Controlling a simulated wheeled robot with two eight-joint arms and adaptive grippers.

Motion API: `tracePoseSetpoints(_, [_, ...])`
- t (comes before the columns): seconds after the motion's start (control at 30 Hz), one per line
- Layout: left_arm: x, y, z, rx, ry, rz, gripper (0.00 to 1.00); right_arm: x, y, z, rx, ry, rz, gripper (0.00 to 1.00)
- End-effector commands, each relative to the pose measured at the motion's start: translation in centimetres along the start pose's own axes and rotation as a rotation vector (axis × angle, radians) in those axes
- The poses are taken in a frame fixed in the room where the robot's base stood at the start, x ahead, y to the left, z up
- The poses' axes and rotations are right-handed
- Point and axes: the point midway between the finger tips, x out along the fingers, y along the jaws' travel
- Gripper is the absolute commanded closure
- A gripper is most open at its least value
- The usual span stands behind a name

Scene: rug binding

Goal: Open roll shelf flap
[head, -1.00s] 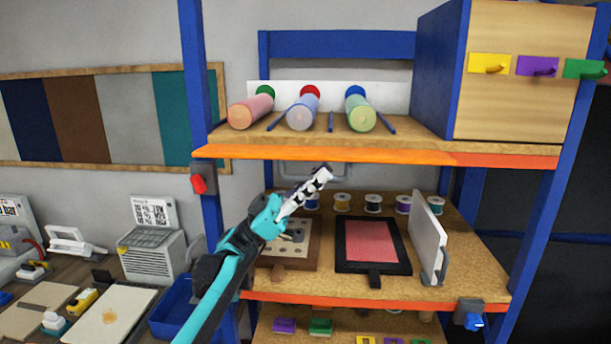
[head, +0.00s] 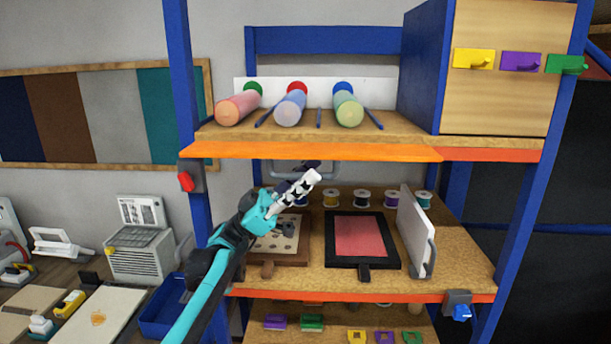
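The roll shelf (head: 400,127) is the upper shelf of the blue-posted rack, with a red, a blue and a green-ended roll on it. An orange strip (head: 320,151) runs along its front edge; I cannot tell whether this is the flap. A grey bar-like handle (head: 331,174) shows below the strip, partly hidden by my gripper. My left gripper (head: 313,170) is in front of the rack, just below the strip and close to the handle. Its two fingertips show apart, one pale and one dark, with nothing seen between them. Contact with the handle cannot be made out. My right gripper is out of view.
A drawer cabinet (head: 510,95) with coloured handles stands on the shelf's right. The lower shelf (head: 455,262) holds thread spools, a red framed pad (head: 360,238), a punched board (head: 278,243) and an upright white panel (head: 412,230). A workbench with tools is at left.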

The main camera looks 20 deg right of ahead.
Motion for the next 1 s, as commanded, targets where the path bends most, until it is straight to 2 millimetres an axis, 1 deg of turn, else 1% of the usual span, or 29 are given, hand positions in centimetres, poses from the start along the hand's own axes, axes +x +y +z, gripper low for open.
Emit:
tracePoseSetpoints(0.17, [0.4,-0.1,-0.4,0.000,0.000,0.000,0.68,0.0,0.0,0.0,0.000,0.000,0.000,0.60])
tracePoseSetpoints(0.27, [1.4,-0.4,-1.4,0.000,0.001,0.000,0.68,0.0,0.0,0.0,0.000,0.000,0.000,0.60])
tracePoseSetpoints(0.5, [4.8,-1.3,-4.8,0.000,0.001,-0.001,0.68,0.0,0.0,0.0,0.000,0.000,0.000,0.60])
tracePoseSetpoints(0.63, [6.1,-1.7,-6.2,0.001,0.001,-0.001,0.68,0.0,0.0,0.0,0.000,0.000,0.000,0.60])
tracePoseSetpoints(0.8, [6.9,-1.9,-7.0,0.001,0.001,-0.002,0.68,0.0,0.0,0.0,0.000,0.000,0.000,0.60])
tracePoseSetpoints(1.0, [7.0,-1.9,-7.0,0.000,0.001,-0.002,0.68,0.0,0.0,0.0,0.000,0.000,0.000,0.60])
